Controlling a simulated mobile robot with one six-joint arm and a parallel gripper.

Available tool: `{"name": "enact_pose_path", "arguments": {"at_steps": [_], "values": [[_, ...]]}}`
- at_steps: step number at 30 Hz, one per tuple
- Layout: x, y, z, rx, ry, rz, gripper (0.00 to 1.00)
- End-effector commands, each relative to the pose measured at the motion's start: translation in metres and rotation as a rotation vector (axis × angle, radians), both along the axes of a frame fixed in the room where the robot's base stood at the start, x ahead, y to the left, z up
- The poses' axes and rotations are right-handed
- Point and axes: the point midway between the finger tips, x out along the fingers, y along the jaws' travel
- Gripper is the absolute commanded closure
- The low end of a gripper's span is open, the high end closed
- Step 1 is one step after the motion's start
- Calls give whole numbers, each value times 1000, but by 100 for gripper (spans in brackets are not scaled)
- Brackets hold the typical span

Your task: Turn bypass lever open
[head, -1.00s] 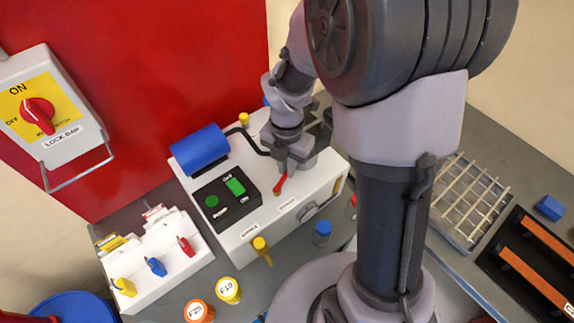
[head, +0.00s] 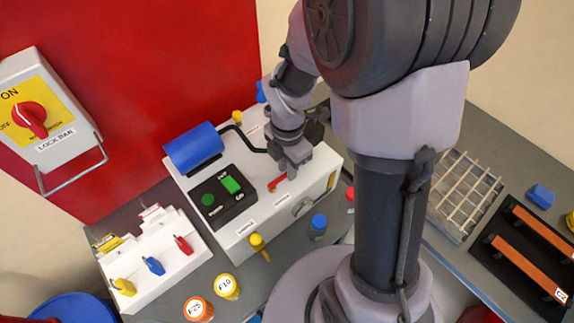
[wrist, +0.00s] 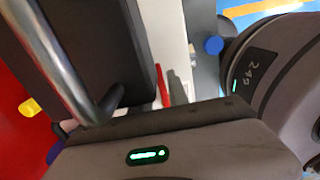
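The red lever (head: 277,183), which I take to be the bypass lever, sits on top of the white machine box (head: 240,237) in the head view. It lies at a slant, its lower left end pointing away from my gripper. It also shows as a thin red strip in the wrist view (wrist: 161,85). My gripper (head: 289,170) is low over the box, at the lever's upper right end. It looks close to or touching the lever; the contact is hidden. My fingertips are too small and covered to show whether they are open or shut.
A blue cylinder (head: 193,147) and a black panel with green buttons (head: 220,197) are left of the lever. A yellow-handled valve (head: 257,241) is on the box's front. A blue-capped bottle (head: 318,227) stands in front. The lock-bar switch (head: 35,115) hangs at left.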

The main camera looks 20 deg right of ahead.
Motion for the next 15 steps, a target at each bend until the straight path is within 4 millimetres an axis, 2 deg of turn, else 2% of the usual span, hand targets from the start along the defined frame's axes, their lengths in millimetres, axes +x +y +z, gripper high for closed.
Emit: {"name": "enact_pose_path", "arguments": {"at_steps": [8, 11, 15], "values": [[0, 0, 2, 0, 1, 2, 80], [0, 0, 15, -1, 0, 2, 80], [1, 0, 48, 0, -3, 1, 80]]}}
